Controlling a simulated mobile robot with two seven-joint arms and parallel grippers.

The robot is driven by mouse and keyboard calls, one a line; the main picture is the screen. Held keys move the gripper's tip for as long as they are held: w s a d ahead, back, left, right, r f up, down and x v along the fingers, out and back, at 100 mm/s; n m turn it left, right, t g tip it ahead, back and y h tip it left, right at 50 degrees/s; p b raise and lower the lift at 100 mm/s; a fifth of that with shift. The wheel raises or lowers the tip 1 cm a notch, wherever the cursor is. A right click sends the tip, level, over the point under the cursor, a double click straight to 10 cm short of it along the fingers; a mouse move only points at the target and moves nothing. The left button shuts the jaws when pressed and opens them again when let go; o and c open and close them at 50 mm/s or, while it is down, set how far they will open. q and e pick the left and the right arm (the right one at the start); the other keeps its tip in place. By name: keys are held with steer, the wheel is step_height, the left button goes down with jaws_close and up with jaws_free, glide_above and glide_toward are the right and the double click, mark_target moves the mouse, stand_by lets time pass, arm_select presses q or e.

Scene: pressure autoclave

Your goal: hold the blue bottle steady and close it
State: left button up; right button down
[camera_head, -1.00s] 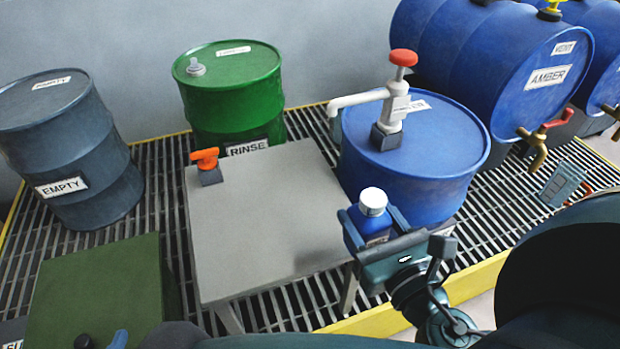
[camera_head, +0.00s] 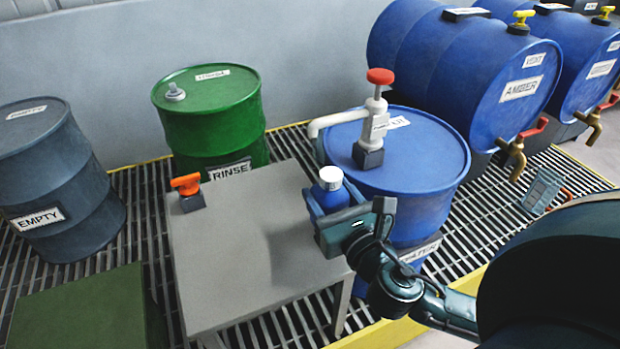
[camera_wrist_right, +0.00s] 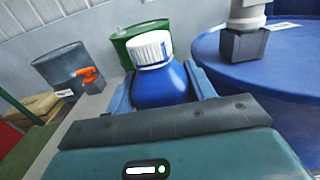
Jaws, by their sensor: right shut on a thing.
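The blue bottle (camera_head: 330,191) is upright with a white ribbed cap (camera_head: 331,177) on its top. I cannot tell how tight the cap is. My right gripper (camera_head: 328,203) is shut on the bottle's body, with one finger on each side, at the right end of the grey table (camera_head: 245,245). In the right wrist view the bottle (camera_wrist_right: 163,86) stands between the two fingers (camera_wrist_right: 165,92), its cap (camera_wrist_right: 151,48) clear above them. The bottle's lower part is hidden by the gripper. I cannot tell whether it touches the table. My left gripper is not in view.
An orange-handled fitting (camera_head: 188,192) sits at the table's left edge. A blue drum (camera_head: 430,160) with a red-knobbed pump (camera_head: 375,120) stands close right of the bottle. A green RINSE drum (camera_head: 210,125) and a grey EMPTY drum (camera_head: 60,185) stand behind and left. The table's middle is clear.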

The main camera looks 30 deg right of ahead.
steer(key=w, duration=0.8)
steer(key=shift+w+d, duration=0.25)
step_height(320, 180, down, 3)
steer(key=shift+f+b, duration=0.1)
steer(key=shift+b, duration=0.8)
steer(key=shift+f, duration=0.25)
steer(key=shift+r, duration=0.1)
steer(key=c, duration=0.5)
jaws_free()
